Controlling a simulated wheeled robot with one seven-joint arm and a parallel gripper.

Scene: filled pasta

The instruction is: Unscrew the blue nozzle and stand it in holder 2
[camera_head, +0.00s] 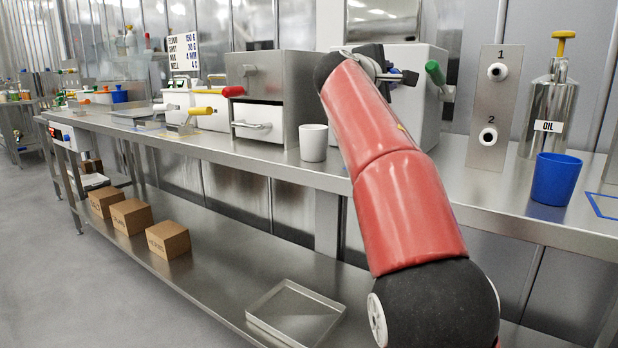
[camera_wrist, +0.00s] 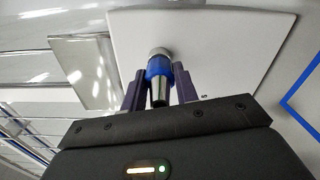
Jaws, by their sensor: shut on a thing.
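The blue nozzle (camera_wrist: 160,68) shows in the wrist view between the two fingers of my gripper (camera_wrist: 160,84), which is shut on it. Its far end meets a round metal collar (camera_wrist: 159,53) on a white panel (camera_wrist: 215,40). I cannot tell how tightly it sits there. In the head view my gripper (camera_head: 400,77) is in front of the white machine (camera_head: 425,110), and the nozzle is hidden. Holder 2 (camera_head: 488,136) is the lower white ring on an upright metal plate (camera_head: 491,105), right of my gripper; its hole looks empty.
Holder 1 (camera_head: 497,72) is above holder 2. A green-handled lever (camera_head: 436,73) sticks out between my gripper and the plate. An oil can (camera_head: 545,105) and a blue cup (camera_head: 556,179) stand right of the plate. A white cup (camera_head: 313,143) stands left of my arm.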

